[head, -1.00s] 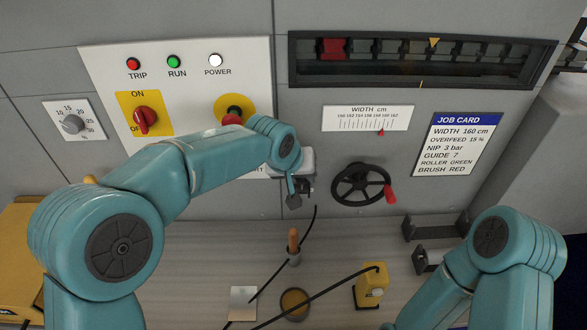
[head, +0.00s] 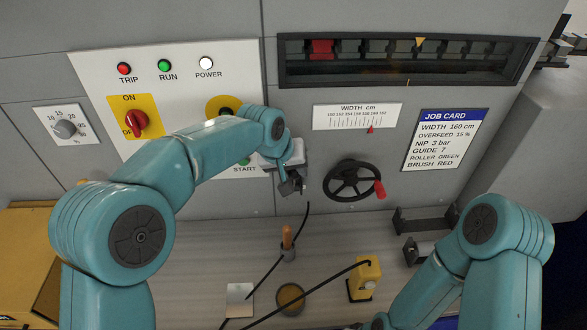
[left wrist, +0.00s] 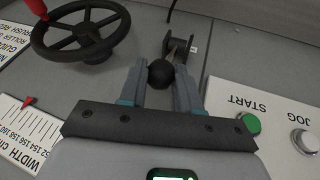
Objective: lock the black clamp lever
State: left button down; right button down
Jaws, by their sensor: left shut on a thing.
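The black clamp lever (left wrist: 160,74) shows in the left wrist view as a round black knob on a short stem. The stem runs to a dark bracket (left wrist: 180,50) on the grey panel. My left gripper (left wrist: 161,80) has its two fingers on either side of the knob, shut on it. In the head view my left gripper (head: 291,187) is at the panel, left of the handwheel and below the START label. It mostly hides the lever there. My right arm is at the lower right of the head view, and its gripper is out of sight.
The black handwheel (head: 352,181) with a red handle stands close to the right of my left gripper. Below are a wooden-handled tool (head: 287,240) in a holder, a yellow block (head: 366,278), a round dish (head: 291,299) and loose black cable. START button (left wrist: 250,123) is nearby.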

pick_arm(q)
jog(key=shift+w+r, duration=0.15)
jog(key=shift+r, duration=0.1)
jog(key=c, duration=0.9)
grip_release()
jog(key=shift+o, duration=0.6)
jog(key=shift+f, duration=0.15)
jog(key=shift+s+a+r, duration=0.1)
jog(key=shift+s+r, duration=0.1)
jog(key=shift+r, duration=0.15)
jog(key=b+v, duration=0.2)
jog(key=v, duration=1.3)
jog(key=shift+s+a+r+b, duration=0.15)
jog(key=shift+s+r+b, duration=0.1)
jog(key=shift+b, duration=0.05)
